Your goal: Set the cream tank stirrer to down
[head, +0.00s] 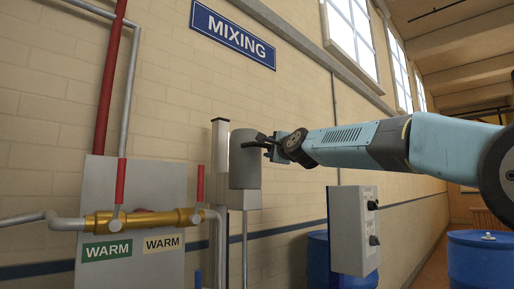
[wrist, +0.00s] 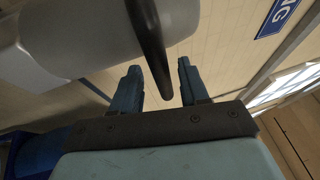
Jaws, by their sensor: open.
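A grey cylindrical stirrer head (head: 244,165) is mounted beside an upright post below the MIXING sign. No cream tank is clearly visible in either view. A black lever (head: 256,144) sticks out from the grey head toward my gripper. My gripper (head: 272,147) is open at the lever, to the right of the head. In the wrist view the grey head (wrist: 95,35) fills the upper left. The black lever (wrist: 150,45) reaches down between the two open fingers of my gripper (wrist: 158,82), with its tip near them. I cannot tell whether either finger touches it.
A grey control box with black knobs (head: 353,230) stands to the right below my arm. Blue drums (head: 478,258) stand beyond it. A panel with a brass pipe (head: 140,221) and red levers is at the left. The brick wall (head: 300,95) runs behind.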

